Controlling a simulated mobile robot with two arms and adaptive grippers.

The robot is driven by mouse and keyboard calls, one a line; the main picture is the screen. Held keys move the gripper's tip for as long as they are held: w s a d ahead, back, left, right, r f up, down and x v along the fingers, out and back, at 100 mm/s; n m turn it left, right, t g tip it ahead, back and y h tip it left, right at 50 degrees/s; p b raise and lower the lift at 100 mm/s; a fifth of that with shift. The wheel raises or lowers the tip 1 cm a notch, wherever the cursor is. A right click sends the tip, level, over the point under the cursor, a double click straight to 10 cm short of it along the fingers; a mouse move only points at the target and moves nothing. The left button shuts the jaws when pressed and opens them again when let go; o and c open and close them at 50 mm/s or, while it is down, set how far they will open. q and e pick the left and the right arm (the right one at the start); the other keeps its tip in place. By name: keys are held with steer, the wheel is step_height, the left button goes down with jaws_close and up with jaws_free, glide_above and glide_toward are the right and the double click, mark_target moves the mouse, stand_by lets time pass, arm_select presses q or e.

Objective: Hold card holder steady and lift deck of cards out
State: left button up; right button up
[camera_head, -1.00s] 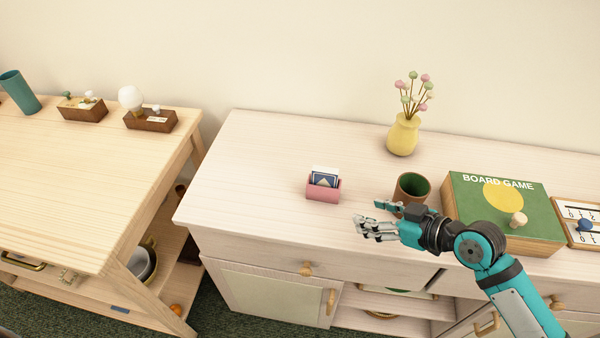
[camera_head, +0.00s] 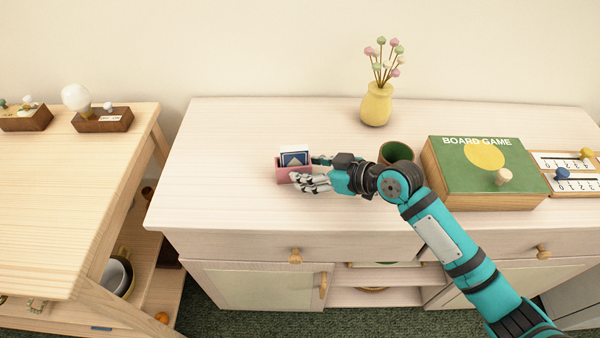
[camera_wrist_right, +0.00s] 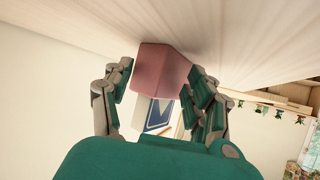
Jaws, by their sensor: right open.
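The pink card holder (camera_head: 287,172) stands on the pale sideboard top, left of the green cup. The deck of cards (camera_head: 294,157), blue and white, sticks up out of it. My right gripper (camera_head: 317,172) is open at the holder's right side, its fingers reaching around it. In the right wrist view, the holder (camera_wrist_right: 158,70) lies between the spread fingers of my right gripper (camera_wrist_right: 160,97), and the deck (camera_wrist_right: 157,113) shows beside it. I cannot tell whether the fingers touch the holder. My left gripper is not in view.
A green-lined cup (camera_head: 397,153) stands just behind my right wrist. A board game box (camera_head: 484,172) lies to the right, and a yellow vase (camera_head: 376,104) stands at the back. The sideboard top (camera_head: 225,150) left of the holder is clear.

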steer(key=shift+w+a+f, duration=0.3)
steer(key=shift+a, duration=0.2)
steer(key=c, duration=1)
stand_by(0.4)
